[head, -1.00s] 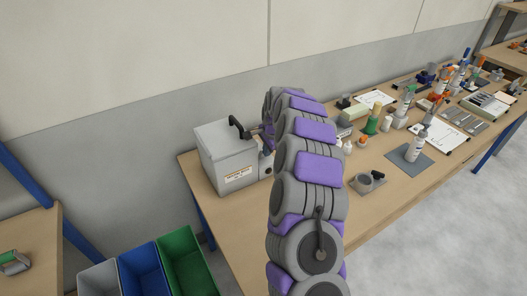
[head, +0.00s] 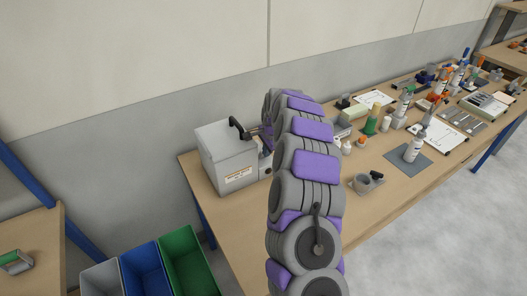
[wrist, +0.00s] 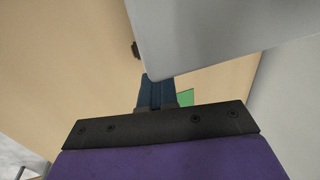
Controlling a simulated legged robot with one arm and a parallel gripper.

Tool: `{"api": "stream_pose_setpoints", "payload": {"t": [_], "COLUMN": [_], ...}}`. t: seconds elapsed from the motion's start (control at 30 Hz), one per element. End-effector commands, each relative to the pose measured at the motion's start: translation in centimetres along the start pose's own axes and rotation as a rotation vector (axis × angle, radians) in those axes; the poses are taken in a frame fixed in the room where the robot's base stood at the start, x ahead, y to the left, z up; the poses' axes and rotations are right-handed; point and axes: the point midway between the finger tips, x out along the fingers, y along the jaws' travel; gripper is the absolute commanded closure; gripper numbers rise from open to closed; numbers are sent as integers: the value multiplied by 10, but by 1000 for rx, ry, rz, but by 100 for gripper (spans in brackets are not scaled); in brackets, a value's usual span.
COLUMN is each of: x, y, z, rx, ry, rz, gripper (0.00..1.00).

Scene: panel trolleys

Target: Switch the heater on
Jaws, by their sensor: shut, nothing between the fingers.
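A light grey box (head: 225,160) with a paper label on its front stands at the left end of the wooden bench. The label is too small to read, and I cannot tell for certain that this box is the heater. A black handle or lever (head: 237,127) sticks up at its top. My gripper shows in the wrist view (wrist: 155,80) with its dark blue fingers shut and empty, close to the lower corner of a grey surface (wrist: 215,35), probably the box. No switch is clearly visible.
The wooden bench (head: 230,225) carries bottles, clipboards and small tools to the right. A grey-and-black fixture (head: 368,182) sits near its front edge. Grey, blue (head: 145,268) and green bins (head: 188,262) stand below at left. The wall is close behind the box.

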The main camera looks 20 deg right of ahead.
Motion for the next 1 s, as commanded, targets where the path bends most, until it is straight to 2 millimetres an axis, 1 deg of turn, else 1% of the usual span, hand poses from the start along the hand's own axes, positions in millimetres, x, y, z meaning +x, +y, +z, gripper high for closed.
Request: {"api": "stream_pose_setpoints", "payload": {"t": [0.3,0.7,0.8,1.0], "x": [-30,-65,-70,-69], "y": [-6,-15,-16,-16], "z": [0,0,0,0], "rx": [0,-1,-1,0], "ry": [1,2,2,1], "rz": [-6,-5,-5,-5], "gripper": [100,100,100,100]}}
